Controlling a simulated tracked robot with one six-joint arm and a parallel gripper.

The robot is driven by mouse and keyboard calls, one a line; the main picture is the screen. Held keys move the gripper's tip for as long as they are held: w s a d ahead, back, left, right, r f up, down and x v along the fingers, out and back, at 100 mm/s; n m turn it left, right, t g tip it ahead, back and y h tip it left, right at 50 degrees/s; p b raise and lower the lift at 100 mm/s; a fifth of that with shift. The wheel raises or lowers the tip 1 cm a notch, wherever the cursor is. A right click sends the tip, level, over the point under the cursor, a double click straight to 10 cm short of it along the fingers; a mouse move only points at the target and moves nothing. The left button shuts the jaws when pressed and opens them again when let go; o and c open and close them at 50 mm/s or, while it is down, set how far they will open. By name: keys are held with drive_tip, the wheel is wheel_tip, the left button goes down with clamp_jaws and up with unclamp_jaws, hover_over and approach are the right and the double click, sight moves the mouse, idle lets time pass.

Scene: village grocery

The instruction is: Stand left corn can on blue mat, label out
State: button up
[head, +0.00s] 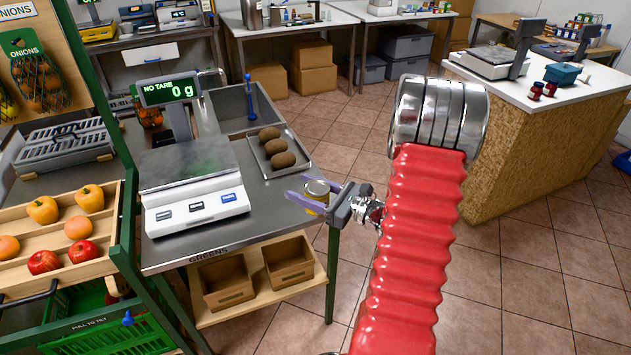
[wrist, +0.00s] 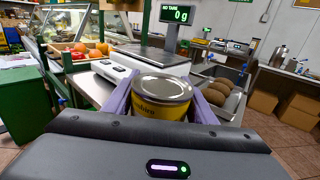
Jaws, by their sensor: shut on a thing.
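A can with a yellow label and silver lid (head: 316,190) is between the purple fingers of my gripper (head: 308,197) at the right front edge of the steel counter. In the wrist view the can (wrist: 160,100) is upright between the two fingers (wrist: 160,105), with part of dark lettering on its yellow label facing my wrist. My gripper is shut on it. I cannot tell whether the can's base touches the counter. No second can and no blue mat can be made out near my gripper.
A scale (head: 190,180) reading 0 g stands left of the can. A metal tray (head: 298,168) with three brown round items lies just behind it. A sink (head: 235,105) is farther back. A crate of fruit and peppers (head: 75,268) is at the left. Floor is free at the right.

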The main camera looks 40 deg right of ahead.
drive_tip(key=w+a+f, duration=0.1)
drive_tip(key=a+f, duration=0.2)
drive_tip(key=a, duration=0.5)
drive_tip(key=w+a+f+n+y, duration=0.1)
drive_tip(key=a+f, duration=0.3)
drive_tip(key=a, duration=0.4)
drive_tip(key=w+a+f+y, duration=0.1)
drive_tip(key=a+f, duration=0.3)
drive_tip(key=a, duration=0.4)
drive_tip(key=shift+w+a+g, duration=0.35)
drive_tip(key=shift+w+g, duration=0.05)
drive_tip(key=shift+w, duration=0.45)
drive_tip(key=shift+w+a+f, duration=0.1)
drive_tip(key=shift+a+f, duration=0.1)
drive_tip(key=shift+a, duration=0.25)
